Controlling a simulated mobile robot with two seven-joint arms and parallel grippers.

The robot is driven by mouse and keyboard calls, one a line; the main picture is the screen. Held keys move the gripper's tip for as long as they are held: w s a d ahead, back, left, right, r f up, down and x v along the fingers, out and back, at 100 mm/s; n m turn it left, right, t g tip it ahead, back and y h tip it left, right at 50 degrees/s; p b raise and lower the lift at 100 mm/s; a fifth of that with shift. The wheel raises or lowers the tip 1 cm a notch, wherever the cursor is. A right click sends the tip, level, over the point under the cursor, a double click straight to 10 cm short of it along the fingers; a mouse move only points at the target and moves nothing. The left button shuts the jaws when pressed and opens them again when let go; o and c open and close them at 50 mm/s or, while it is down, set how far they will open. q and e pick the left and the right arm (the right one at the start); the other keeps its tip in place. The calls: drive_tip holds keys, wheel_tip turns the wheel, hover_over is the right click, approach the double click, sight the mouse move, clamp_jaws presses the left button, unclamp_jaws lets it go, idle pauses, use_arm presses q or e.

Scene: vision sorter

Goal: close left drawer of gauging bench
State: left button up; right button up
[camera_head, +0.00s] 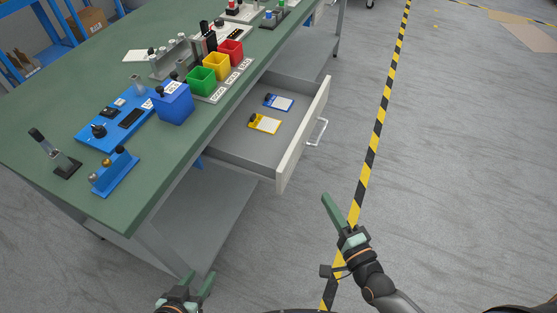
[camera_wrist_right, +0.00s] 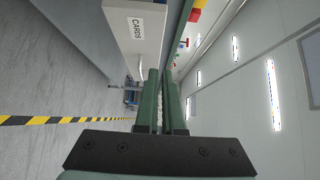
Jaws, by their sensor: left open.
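The drawer (camera_head: 240,140) of the green-topped gauging bench (camera_head: 60,120) is pulled out on the bench's right side. Its pale front panel has a bar handle (camera_head: 317,132). In the right wrist view a white panel (camera_wrist_right: 135,28) carries a label reading CARDS. My right gripper (camera_head: 329,209) is apart from the drawer front, below the handle in the head view. Its green fingers (camera_wrist_right: 161,95) lie close together with nothing held. My left gripper (camera_head: 198,283) is open and empty at the bottom edge, below the bench.
The bench top holds a blue bin (camera_head: 172,103), green, yellow and red bins, a blue fixture board (camera_head: 115,122) and gauges. A grey lower shelf (camera_head: 200,210) lies under the drawer. A yellow-black floor stripe (camera_head: 374,145) runs past; the floor to the right is clear.

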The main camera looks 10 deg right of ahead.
sight(291, 157)
drive_tip(key=w, duration=0.3)
drive_tip(key=w+a, duration=0.1)
drive_tip(key=w, duration=0.2)
drive_tip(key=w+b, duration=0.1)
drive_tip(key=w, duration=0.3)
drive_tip(key=shift+a, duration=0.35)
clamp_jaws()
drive_tip(key=w+a, duration=0.2)
drive_tip(key=a, duration=0.1)
drive_tip(key=shift+a, duration=0.15)
use_arm(q)
drive_tip(key=shift+w+f, duration=0.1)
drive_tip(key=shift+f, duration=0.05)
drive_tip(key=shift+a+f, duration=0.15)
use_arm(e)
drive_tip(key=shift+a, duration=0.1)
